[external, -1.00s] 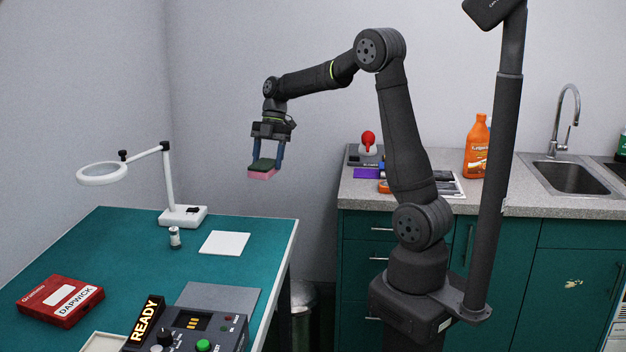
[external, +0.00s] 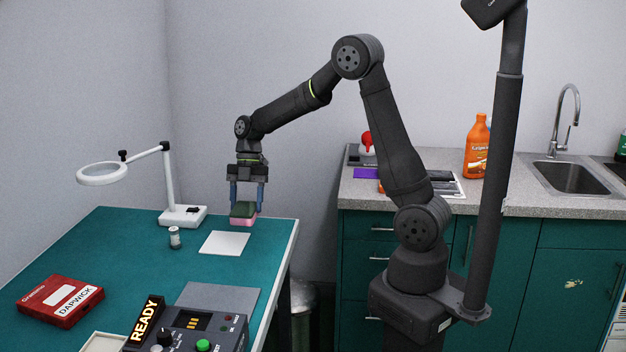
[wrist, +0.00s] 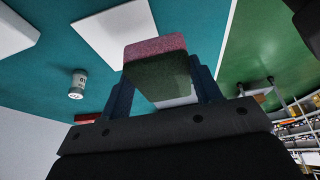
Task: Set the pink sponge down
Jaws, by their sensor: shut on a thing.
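The pink sponge (external: 243,221) has a dark green layer on top and a pink layer below. My gripper (external: 246,206) is shut on it, one blue finger at each side, and holds it level above the teal table, over or near the white square pad (external: 224,243). In the wrist view the sponge (wrist: 155,47) sits between the fingers (wrist: 160,85) and covers part of the view; a white pad (wrist: 100,30) shows partly behind it. The exact gap between sponge and table cannot be told.
A magnifier lamp base (external: 183,216) and a small vial (external: 175,238) stand left of the pad. A grey mat (external: 222,297), a control box (external: 188,330) with a READY sign and a red box (external: 60,300) are nearer the front. The table's right edge is close.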

